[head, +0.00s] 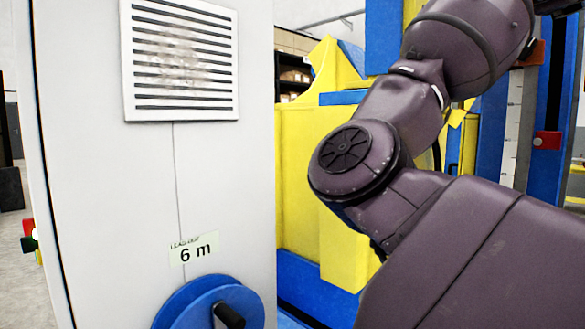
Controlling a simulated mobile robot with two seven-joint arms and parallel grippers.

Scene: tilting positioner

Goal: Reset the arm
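My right arm comes in from the lower right as large dark purple links, bent at a round joint near the middle. It rises toward the top right, where its far end leaves the view or is hidden. My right gripper is not in view. My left arm and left gripper are not in view.
A white cabinet (110,200) with a louvred vent (180,60) and a "6 m" label (194,249) stands close on the left. A blue wheel (190,305) with a black handle (229,316) is on its front. A yellow structure (300,185) stands behind my arm.

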